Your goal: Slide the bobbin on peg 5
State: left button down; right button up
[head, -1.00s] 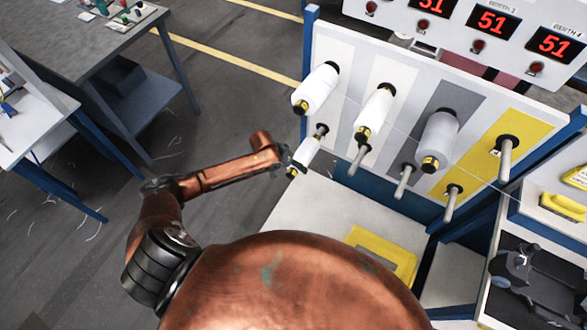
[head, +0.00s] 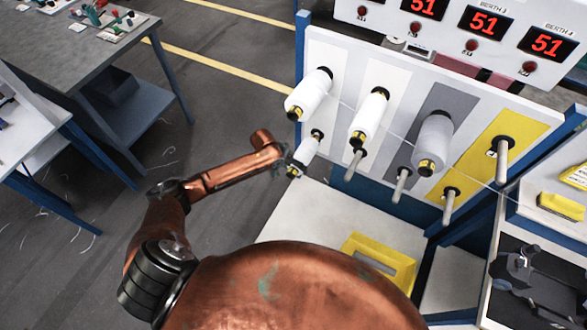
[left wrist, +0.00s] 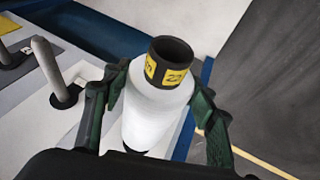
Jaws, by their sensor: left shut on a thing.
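A white bobbin (head: 306,154) with dark ends and a yellow label is at the lower left of the peg panel (head: 340,55). It lines up with the lower-left peg position, whose dark collar shows at its upper end; I cannot tell how far it sits on the peg. My left gripper (head: 291,161) is shut on this bobbin. In the left wrist view the two green-black fingers (left wrist: 157,108) are on either side of the bobbin's white body (left wrist: 158,112), its dark, labelled end upward. My right gripper is out of view.
Three bobbins (head: 308,95) (head: 369,117) (head: 433,140) hang on upper pegs. Bare pegs (head: 355,163) (head: 402,184) (head: 449,205) are in the lower row, and one bare upper peg (head: 502,160) is on the yellow stripe. A yellow tray (head: 404,272) lies below the panel.

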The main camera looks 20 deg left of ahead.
pick_arm(q)
jog(key=shift+w, duration=0.35)
dwell(0.3)
jog(key=shift+w, duration=0.1)
jog(key=c, duration=1)
grip_release()
jog(key=shift+o, duration=1.3)
jog(key=shift+f, duration=0.1)
jog(key=v, duration=1.2)
jog(key=shift+a, duration=0.1)
